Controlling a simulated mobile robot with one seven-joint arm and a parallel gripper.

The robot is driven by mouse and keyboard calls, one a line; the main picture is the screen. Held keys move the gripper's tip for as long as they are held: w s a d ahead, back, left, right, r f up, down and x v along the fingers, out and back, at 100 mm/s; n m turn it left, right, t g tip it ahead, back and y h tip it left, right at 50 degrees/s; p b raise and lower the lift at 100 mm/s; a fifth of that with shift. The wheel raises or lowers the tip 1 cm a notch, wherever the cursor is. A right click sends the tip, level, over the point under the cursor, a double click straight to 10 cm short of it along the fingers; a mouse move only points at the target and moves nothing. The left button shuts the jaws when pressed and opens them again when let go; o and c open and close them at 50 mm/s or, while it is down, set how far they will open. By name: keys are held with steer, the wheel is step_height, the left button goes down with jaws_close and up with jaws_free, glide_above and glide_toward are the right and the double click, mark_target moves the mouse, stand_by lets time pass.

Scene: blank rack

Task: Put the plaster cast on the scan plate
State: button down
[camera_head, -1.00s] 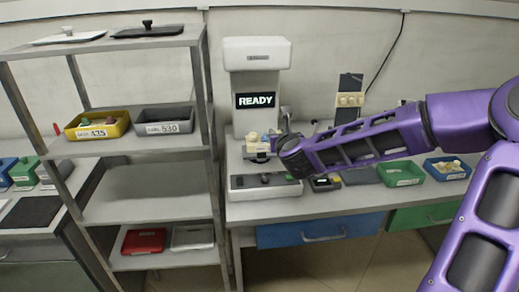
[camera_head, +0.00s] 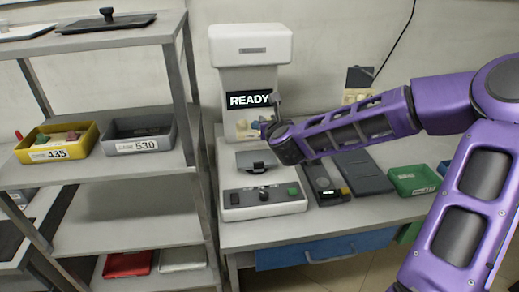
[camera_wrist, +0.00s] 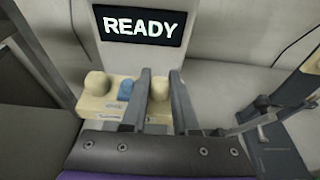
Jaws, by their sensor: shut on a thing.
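My gripper (camera_wrist: 160,76) is shut on a cream plaster cast (camera_wrist: 160,90), whose rounded part shows between the two fingers in the wrist view. Cream rounded parts (camera_wrist: 97,84) and a small blue part show beside the fingers, above a pale labelled block; I cannot tell whether all are one piece. In the head view the cream shape (camera_head: 243,131) is in front of the scanner column, and my wrist hides part of it. The scan plate looks to be the dark grey plate (camera_head: 246,157) on the scanner's base, below and in front of the cast.
The scanner (camera_head: 250,45) shows READY; its front panel (camera_head: 263,198) has a knob and buttons. A shelf rack (camera_head: 120,185) with yellow (camera_head: 57,154) and grey bins stands close on the left. Dark flat devices (camera_head: 362,172) and a green bin (camera_head: 414,181) lie to the right.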

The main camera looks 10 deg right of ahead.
mark_target(267, 156)
step_height(267, 156, down, 8)
steer(key=shift+s+f+b, duration=0.1)
steer(key=shift+f+b, duration=0.15)
steer(key=shift+b, duration=0.7)
steer(key=shift+f, duration=0.25)
steer(key=c, duration=0.7)
jaws_free()
steer(key=shift+r, duration=0.1)
